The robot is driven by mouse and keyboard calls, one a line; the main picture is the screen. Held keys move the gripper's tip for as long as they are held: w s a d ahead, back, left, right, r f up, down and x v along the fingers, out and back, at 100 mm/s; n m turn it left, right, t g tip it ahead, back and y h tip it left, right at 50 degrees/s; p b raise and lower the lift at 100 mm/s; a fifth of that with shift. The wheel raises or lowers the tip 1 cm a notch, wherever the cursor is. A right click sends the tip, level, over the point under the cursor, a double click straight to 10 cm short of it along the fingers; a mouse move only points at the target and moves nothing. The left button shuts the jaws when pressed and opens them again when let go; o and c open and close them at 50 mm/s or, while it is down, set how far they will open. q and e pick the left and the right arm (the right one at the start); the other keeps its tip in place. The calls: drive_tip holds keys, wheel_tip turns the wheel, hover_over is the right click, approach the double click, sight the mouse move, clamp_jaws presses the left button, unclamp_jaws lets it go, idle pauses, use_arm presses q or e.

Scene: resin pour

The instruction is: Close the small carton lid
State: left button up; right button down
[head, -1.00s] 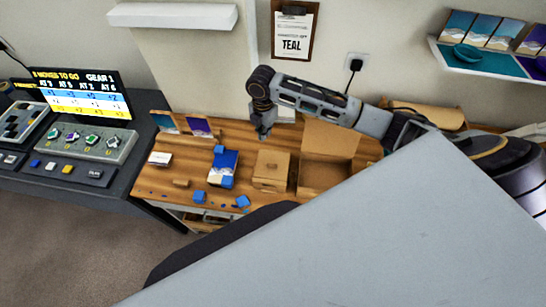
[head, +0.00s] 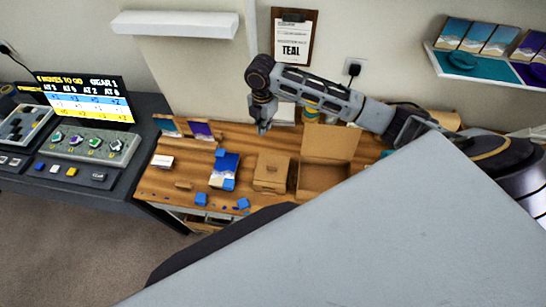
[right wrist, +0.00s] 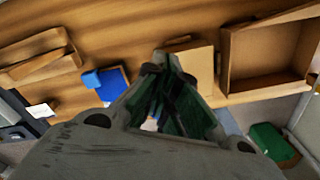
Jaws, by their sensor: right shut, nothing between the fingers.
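The small brown carton (head: 271,173) stands on the wooden table. Its top looks flat and closed in the head view, with a small dark mark on it. Part of it shows in the right wrist view (right wrist: 195,62), beyond my fingers. My right gripper (head: 263,128) is in the air above and behind the small carton, apart from it. It is shut and empty; its fingers also show in the right wrist view (right wrist: 165,70). My left gripper is not in view.
A larger open carton (head: 323,178) with a raised flap stands just right of the small one. A dark console desk (head: 120,180) adjoins the table's left side.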

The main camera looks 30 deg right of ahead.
drive_tip(key=shift+r, duration=1.75)
drive_tip(key=shift+d, duration=0.1)
